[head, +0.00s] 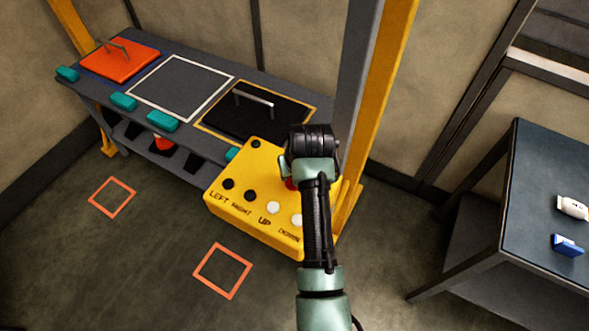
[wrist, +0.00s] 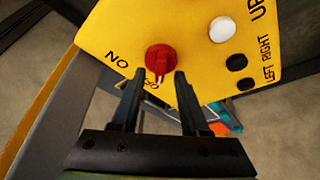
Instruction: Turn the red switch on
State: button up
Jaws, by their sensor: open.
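The red switch (wrist: 161,59) is a round knob on the yellow control box (wrist: 115,32). Its pale pointer mark faces the lower side, toward the partly hidden OFF label. The ON label shows upside down to its left. My gripper (wrist: 160,74) is open, with one finger on each side of the knob's lower part in the wrist view. I cannot tell whether the fingers touch it. In the head view, a sliver of the red switch (head: 290,184) shows beside my arm, which hides the rest; the yellow box (head: 236,211) is below my wrist.
The box also bears black and white buttons (head: 272,208) marked LEFT, RIGHT, UP and another word. A yellow post (head: 375,90) stands close behind my wrist. A bench (head: 178,88) with an orange panel and a black panel lies at left. A dark table (head: 545,190) stands at right.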

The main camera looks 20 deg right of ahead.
jog(key=shift+w+f, duration=0.1)
jog(key=shift+f, duration=0.2)
jog(key=shift+c, duration=0.3)
grip_shut()
